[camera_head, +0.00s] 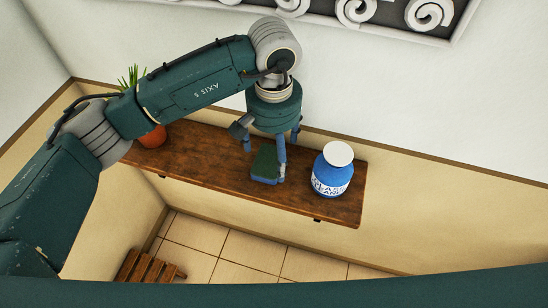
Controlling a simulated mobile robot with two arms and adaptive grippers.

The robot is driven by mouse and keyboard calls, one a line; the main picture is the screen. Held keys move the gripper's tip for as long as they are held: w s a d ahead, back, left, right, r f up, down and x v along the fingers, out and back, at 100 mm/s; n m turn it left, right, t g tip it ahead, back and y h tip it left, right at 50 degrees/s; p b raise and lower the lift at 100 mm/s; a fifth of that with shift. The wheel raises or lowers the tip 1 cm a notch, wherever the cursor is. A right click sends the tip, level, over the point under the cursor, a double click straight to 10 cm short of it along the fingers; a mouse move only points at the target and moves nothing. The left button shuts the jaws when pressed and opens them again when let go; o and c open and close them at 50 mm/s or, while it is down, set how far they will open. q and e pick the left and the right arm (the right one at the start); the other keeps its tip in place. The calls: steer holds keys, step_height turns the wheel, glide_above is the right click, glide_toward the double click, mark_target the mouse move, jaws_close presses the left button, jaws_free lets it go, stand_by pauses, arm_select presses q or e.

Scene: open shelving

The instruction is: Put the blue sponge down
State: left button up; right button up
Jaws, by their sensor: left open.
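The blue sponge (266,165) has a dark green top and blue sides. It rests on the wooden shelf (205,165), near the shelf's front edge. My left gripper (264,156) points down over the sponge, with its fingers apart, one on the left behind the sponge and one at its right side. The gripper is open. I cannot tell whether a finger touches the sponge. My right gripper is not in view.
A blue jar with a white lid (332,170) stands close to the right of the sponge. A plant in a red pot (153,137) stands at the shelf's left end, partly behind my arm. A slatted wooden piece (147,267) sits on the tiled floor below.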

mark_target(274, 162)
arm_select(q)
step_height(274, 162, up, 9)
steer(key=b, duration=0.1)
steer(key=shift+b, duration=0.4)
steer(key=shift+s, duration=0.1)
